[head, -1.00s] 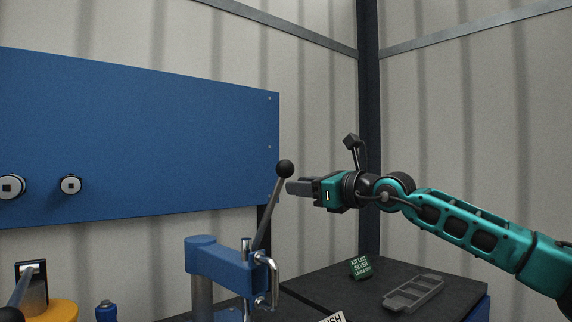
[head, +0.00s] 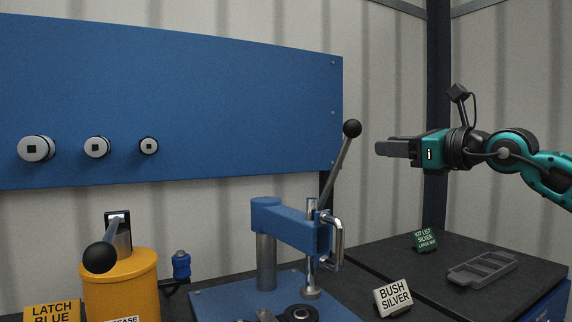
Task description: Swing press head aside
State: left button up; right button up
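The press is blue, with its head arm (head: 287,222) on a grey post over a blue base plate (head: 225,302). The head arm reaches right from the post and carries a silver ram and a bent silver handle (head: 338,240). A lever with a black ball knob (head: 352,129) rises up and right from the head. My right gripper (head: 378,148) is level, just right of the knob and slightly lower, with a visible gap. Its fingers are seen side-on and overlap, so their opening is hidden. My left gripper is not in view.
A blue panel (head: 180,90) with several round silver fittings stands behind. A yellow cylinder (head: 120,285) with a black-knobbed lever stands left. A "BUSH SILVER" sign (head: 393,298), a green kit-list sign (head: 425,240) and a grey tray (head: 483,268) are on the right.

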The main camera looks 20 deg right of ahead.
aim_at(291, 226)
jog(key=k+l, duration=0.2)
jog(key=k, duration=0.3)
jog(key=k+l, duration=0.15)
jog(key=k, duration=0.3)
